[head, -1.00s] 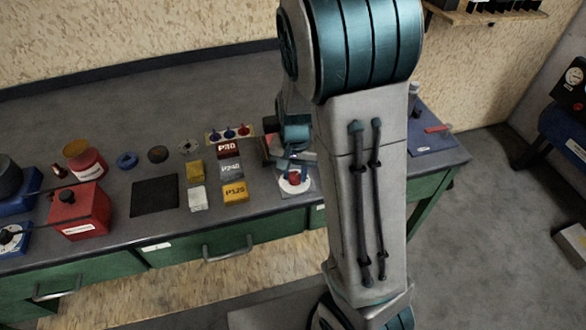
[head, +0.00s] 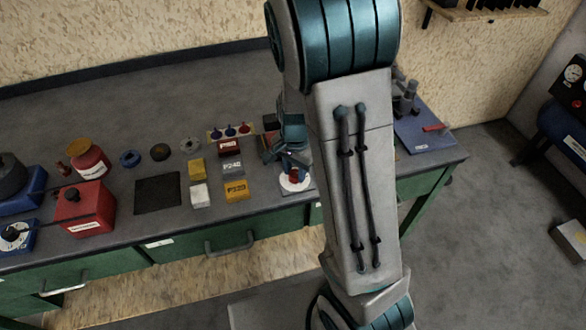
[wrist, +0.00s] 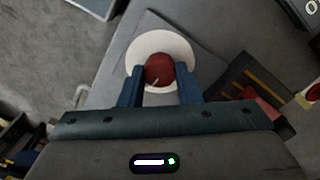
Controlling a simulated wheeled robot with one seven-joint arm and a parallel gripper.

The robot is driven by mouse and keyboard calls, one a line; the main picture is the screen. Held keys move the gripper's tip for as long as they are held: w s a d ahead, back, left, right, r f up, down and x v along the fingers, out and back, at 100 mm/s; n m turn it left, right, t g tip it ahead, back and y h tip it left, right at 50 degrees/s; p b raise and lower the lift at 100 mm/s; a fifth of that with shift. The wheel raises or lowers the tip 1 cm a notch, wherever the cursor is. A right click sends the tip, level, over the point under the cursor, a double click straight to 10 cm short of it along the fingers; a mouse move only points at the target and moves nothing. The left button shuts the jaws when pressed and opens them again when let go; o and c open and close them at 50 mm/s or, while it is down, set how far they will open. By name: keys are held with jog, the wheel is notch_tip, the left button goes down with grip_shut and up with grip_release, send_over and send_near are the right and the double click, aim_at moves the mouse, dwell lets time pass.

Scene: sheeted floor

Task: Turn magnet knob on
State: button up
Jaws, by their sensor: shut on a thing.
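The red magnet knob (wrist: 159,70) sits on a round white disc (wrist: 138,45) in the wrist view, with a pale pointer line on its top. In the head view the knob (head: 294,176) and the white disc (head: 290,185) are near the bench's front edge, partly covered by my gripper. My gripper (wrist: 160,82) has its two blue fingers on either side of the knob, shut on it. It also shows from above in the head view (head: 291,166). The pointer line slants toward the lower left in the wrist view.
Left of the knob on the bench stand yellow, grey and red labelled blocks (head: 233,168), a dark square pad (head: 157,194) and a red box (head: 85,208). A blue-based device (head: 424,135) is at the bench's right end. My arm hides part of the bench.

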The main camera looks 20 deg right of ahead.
aim_at(296, 176)
jog(key=o, duration=1)
notch_tip(296, 176, up, 14)
jog(key=shift+f, duration=0.1)
jog(key=s+r+n+t, duration=0.1)
jog(key=s+n, duration=0.2)
jog(key=s, duration=0.2)
jog(key=s+r+n+t, duration=0.1)
jog(key=s+n, duration=0.3)
jog(key=s, duration=0.1)
jog(key=s+r+n+t, duration=0.1)
jog(key=s+r+n, duration=0.1)
jog(key=s, duration=0.3)
jog(key=shift+a+n, duration=0.2)
jog(key=shift+n, duration=0.6)
